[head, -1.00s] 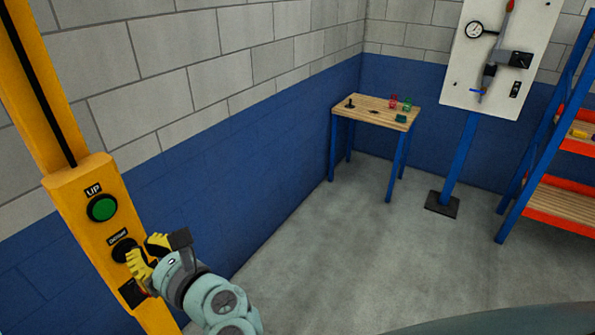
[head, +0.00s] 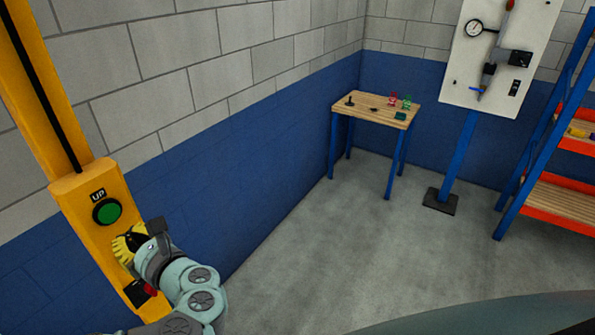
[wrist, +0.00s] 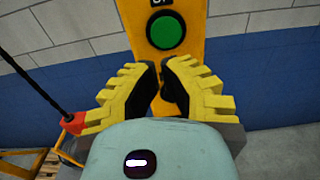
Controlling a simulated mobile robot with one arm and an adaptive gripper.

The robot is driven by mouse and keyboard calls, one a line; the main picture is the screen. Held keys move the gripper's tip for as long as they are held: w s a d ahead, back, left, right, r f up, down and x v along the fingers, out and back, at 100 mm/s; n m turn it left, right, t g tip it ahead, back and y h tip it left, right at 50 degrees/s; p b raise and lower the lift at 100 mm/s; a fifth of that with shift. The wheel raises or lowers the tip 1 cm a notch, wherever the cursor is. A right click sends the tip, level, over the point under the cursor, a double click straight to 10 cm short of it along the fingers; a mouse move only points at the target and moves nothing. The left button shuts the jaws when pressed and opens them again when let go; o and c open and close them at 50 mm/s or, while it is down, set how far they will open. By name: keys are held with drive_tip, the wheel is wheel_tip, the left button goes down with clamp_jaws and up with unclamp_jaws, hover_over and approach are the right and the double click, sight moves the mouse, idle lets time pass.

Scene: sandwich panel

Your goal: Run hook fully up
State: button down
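The yellow control pendant (head: 75,199) stands at the left with a green round button (head: 107,211) under the label UP. In the wrist view the green button (wrist: 166,31) sits just beyond and above my fingertips. My gripper (head: 130,243) is in front of the pendant, below the green button, and covers the black DOWN button and its label. Its yellow fingers also show in the wrist view (wrist: 161,88), with the tips close together; whether they touch is unclear. I see nothing held between them. The hook itself cannot be made out.
A wooden table (head: 376,109) with small red and green items stands in the back corner. A white panel (head: 499,65) with a gauge is on a blue post, beside a blue and orange shelf (head: 565,200). The floor between is clear.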

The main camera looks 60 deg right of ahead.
sight(108, 219)
drive_tip(key=shift+w+r+p, duration=0.1)
drive_tip(key=shift+w+p, duration=2.4)
drive_tip(key=shift+w, duration=1.2)
